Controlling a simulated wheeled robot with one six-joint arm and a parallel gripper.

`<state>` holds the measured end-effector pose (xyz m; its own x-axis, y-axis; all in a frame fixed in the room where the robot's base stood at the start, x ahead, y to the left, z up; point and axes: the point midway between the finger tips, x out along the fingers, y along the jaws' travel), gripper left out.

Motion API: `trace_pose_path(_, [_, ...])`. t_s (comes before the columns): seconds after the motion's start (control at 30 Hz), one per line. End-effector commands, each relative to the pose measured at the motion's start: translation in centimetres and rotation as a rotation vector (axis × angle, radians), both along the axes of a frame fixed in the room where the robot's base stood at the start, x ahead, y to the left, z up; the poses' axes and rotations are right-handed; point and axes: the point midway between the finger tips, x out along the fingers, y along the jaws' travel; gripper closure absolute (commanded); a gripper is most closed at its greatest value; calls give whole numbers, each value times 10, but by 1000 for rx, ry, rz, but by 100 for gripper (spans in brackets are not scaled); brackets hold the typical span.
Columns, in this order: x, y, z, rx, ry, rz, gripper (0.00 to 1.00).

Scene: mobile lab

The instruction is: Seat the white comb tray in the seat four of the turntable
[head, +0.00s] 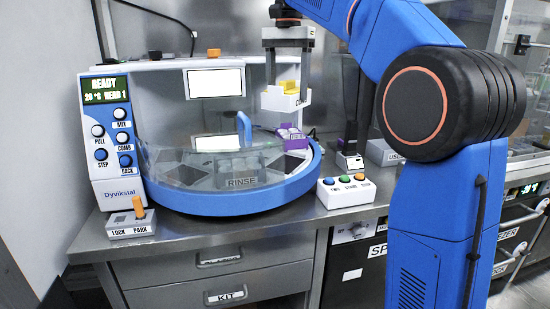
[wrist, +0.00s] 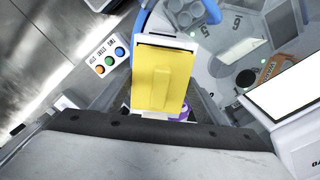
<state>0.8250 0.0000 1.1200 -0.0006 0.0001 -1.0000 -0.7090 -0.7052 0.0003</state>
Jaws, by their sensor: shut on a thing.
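My gripper (head: 286,88) is shut on the white comb tray (head: 281,102), which has a yellow top piece. It holds the tray upright in the air above the right side of the turntable (head: 236,200), a blue-rimmed round unit. In the wrist view the tray's yellow top (wrist: 161,80) fills the middle, with a white edge around it. A purple tray (head: 291,138) sits on the turntable's right side, below the held tray; a bit of it shows in the wrist view (wrist: 185,112). Seat numbers 5 and 6 show in the wrist view; I cannot see a number four.
A clear cover with a blue handle (head: 244,128) stands over the turntable. The control panel (head: 112,140) reads READY. A button box (head: 346,191) stands at the turntable's front right, and a lock/park lever box (head: 132,223) at front left.

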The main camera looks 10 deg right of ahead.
Motion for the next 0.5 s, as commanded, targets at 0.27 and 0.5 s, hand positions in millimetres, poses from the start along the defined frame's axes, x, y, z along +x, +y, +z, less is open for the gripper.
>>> trace_pose_path(0.27, [-1,0,-58,-1,2,1,56])
trace_pose_path(0.5, [-1,0,-107,0,1,2,56])
